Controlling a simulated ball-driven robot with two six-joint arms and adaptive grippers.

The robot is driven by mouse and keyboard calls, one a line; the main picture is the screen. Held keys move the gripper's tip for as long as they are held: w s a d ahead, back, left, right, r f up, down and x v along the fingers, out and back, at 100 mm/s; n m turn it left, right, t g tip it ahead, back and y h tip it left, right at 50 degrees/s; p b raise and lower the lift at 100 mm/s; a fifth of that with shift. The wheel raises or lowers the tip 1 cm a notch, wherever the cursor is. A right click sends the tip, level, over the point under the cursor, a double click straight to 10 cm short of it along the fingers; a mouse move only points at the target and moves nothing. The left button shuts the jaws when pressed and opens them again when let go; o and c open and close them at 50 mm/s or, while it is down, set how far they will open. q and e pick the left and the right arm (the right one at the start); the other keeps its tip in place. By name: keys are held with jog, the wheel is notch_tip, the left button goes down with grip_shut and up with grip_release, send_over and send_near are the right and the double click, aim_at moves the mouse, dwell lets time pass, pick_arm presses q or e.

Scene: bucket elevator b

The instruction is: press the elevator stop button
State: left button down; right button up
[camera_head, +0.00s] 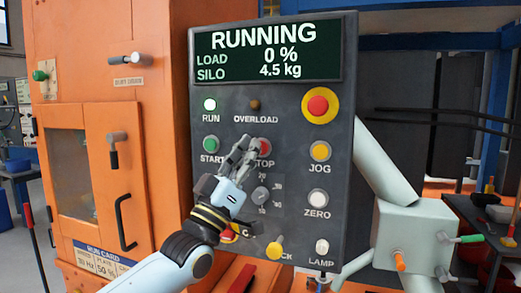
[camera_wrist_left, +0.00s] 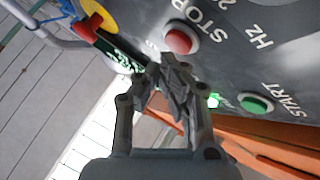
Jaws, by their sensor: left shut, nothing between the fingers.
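The grey control panel (camera_head: 345,130) stands upright, its display (camera_head: 267,53) reading RUNNING, LOAD 0 %, SILO 4.5 kg. The red stop button (camera_head: 265,147) is partly hidden behind my left gripper (camera_head: 249,144) in the head view. The right gripper is not in view.
The green start button (camera_head: 210,143) is left of the stop button, a frequency knob (camera_head: 261,194) below it. A red emergency button (camera_head: 318,105) on yellow sits upper right. The yellow JOG (camera_head: 320,151) and white ZERO (camera_head: 318,197) buttons are to the right. An orange cabinet (camera_head: 160,120) stands left.

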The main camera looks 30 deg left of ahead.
pick_arm(q)
jog(key=shift+w, duration=0.25)
jog(key=shift+w+a+b, duration=0.15)
jog(key=shift+w+b, duration=0.15)
jog(key=shift+w, duration=0.05)
dwell(0.6)
dwell(0.4)
jog(key=shift+s+d+p, duration=0.25)
jog(key=shift+s+p, duration=0.2)
jog(key=shift+s, duration=0.35)
jog(key=s+p, duration=0.1)
jog(key=s, duration=0.1)
jog(key=s+d+p, duration=0.1)
jog(key=s, duration=0.1)
jog(key=shift+s, duration=0.4)
jog(key=shift+f, duration=0.1)
dwell(0.4)
